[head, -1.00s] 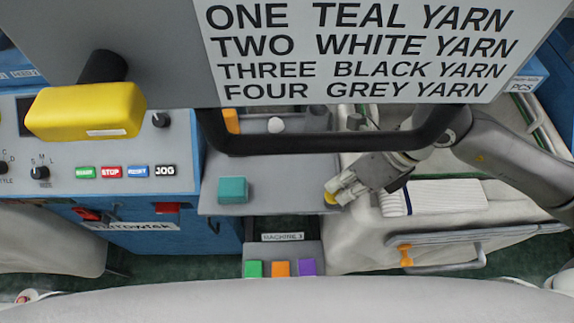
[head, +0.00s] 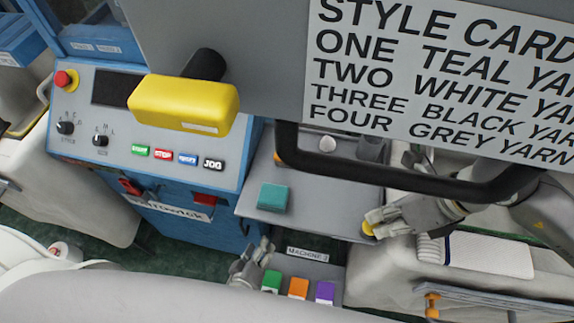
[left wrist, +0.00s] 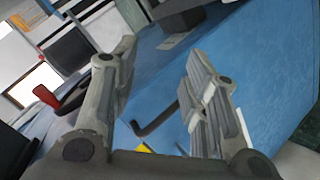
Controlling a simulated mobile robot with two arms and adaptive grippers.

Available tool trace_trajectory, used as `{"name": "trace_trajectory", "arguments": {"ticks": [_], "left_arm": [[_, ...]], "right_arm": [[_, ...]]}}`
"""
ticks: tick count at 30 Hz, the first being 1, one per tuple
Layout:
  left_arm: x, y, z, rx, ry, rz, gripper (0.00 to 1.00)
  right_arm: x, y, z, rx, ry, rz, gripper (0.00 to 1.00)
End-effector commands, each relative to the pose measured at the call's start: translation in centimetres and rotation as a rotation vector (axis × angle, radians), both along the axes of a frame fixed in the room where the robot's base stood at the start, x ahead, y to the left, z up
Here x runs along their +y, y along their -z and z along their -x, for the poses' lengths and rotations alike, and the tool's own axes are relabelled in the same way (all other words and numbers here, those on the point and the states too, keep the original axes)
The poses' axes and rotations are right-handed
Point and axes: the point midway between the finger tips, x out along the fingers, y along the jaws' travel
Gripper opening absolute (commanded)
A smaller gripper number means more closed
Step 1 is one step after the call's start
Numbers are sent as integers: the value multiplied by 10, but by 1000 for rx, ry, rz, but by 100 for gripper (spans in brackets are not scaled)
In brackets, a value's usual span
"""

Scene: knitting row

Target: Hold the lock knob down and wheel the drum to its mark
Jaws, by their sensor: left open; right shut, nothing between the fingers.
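A small round yellow knob (head: 368,229) shows at the right edge of the grey shelf in the head view. My right gripper (head: 374,222) is shut with its fingertips at this knob, covering part of it; whether they press it down I cannot tell. My left gripper (head: 260,250) is low in the head view, beside the blue cabinet. In the left wrist view the left gripper (left wrist: 165,65) is open and empty, facing a blue panel. A black bent handle (left wrist: 158,122) shows between its fingers. I cannot make out a drum or its mark.
A teal block (head: 274,197) sits on the grey shelf (head: 330,210). Green, orange and purple blocks (head: 298,288) sit below it. A control panel (head: 110,115) with buttons is at left. A big yellow grip (head: 185,104), black bar (head: 400,180) and style card (head: 440,80) hang in front.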

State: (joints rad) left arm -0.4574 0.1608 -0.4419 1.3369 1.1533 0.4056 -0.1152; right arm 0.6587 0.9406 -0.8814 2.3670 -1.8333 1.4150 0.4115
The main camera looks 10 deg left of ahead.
Motion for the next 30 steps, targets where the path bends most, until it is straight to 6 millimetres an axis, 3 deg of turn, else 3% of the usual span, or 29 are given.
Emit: {"name": "trace_trajectory", "arguments": {"ticks": [3,9,15,23,30], "left_arm": [[-17,-52,-34,-76,-116,183,42],[-31,-129,-72,-166,-260,461,42],[-35,-175,-88,-211,-331,631,42],[-36,-184,-105,-222,-347,675,42],[-36,-173,-147,-224,-346,673,42]], "right_arm": [[0,3,2,7,-2,2,0],[0,3,2,8,-2,2,0],[0,3,2,8,-2,2,0],[0,3,2,8,-2,2,0],[0,2,2,7,-1,1,0]]}}
